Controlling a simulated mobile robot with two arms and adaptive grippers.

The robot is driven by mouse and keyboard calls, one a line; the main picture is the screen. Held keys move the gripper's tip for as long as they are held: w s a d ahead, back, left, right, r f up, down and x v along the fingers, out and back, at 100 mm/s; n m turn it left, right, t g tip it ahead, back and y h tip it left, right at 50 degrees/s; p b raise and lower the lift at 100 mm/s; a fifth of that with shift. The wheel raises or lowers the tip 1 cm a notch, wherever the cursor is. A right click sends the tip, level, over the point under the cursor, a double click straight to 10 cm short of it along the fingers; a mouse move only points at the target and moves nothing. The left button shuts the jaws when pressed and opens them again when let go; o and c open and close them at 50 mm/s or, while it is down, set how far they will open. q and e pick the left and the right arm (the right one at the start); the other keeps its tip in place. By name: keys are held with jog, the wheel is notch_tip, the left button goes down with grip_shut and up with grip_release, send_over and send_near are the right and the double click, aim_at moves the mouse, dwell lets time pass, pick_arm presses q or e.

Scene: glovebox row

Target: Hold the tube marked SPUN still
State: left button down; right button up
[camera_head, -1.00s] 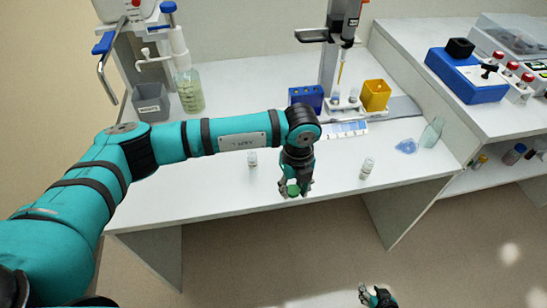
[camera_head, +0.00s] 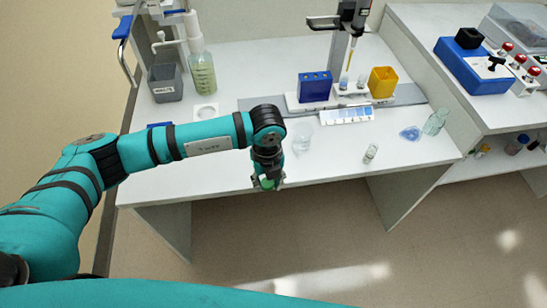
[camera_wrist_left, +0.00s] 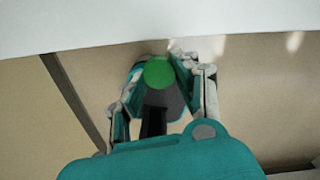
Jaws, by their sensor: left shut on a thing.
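My left gripper (camera_head: 267,184) points down at the front edge of the white bench. It is shut on a green-topped thing (camera_head: 267,183), which shows as a round green cap (camera_wrist_left: 159,73) between the fingers in the left wrist view. The body below the cap is mostly hidden, and no SPUN marking can be read on it. A small clear vial (camera_head: 370,153) stands apart to the right on the bench; its label is too small to read. My right gripper is out of view.
The white bench (camera_head: 330,160) is clear around the vial. A clear beaker (camera_head: 302,138) stands behind my left gripper. Farther back are a blue block (camera_head: 314,87), a yellow box (camera_head: 382,82), a grey bin (camera_head: 165,84) and a bottle (camera_head: 202,73). A glass flask (camera_head: 436,121) is at right.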

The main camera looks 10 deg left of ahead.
pick_arm(q)
jog(key=w+b, duration=0.1)
jog(key=w, duration=0.2)
jog(key=w+a+f+b, duration=0.1)
jog(key=w+b, duration=0.1)
jog(key=w, duration=0.1)
jog(key=w+b, duration=0.2)
jog(key=w, duration=0.1)
jog(key=shift+w+a+f, duration=0.25)
jog(key=shift+w+a, duration=0.05)
jog(key=shift+w, duration=0.05)
jog(key=shift+w+r, duration=0.1)
jog(key=shift+w, duration=0.25)
notch_tip(320, 180, down, 4)
jog(key=b, duration=0.3)
jog(key=shift+r, duration=0.35)
jog(key=c, duration=1)
grip_release()
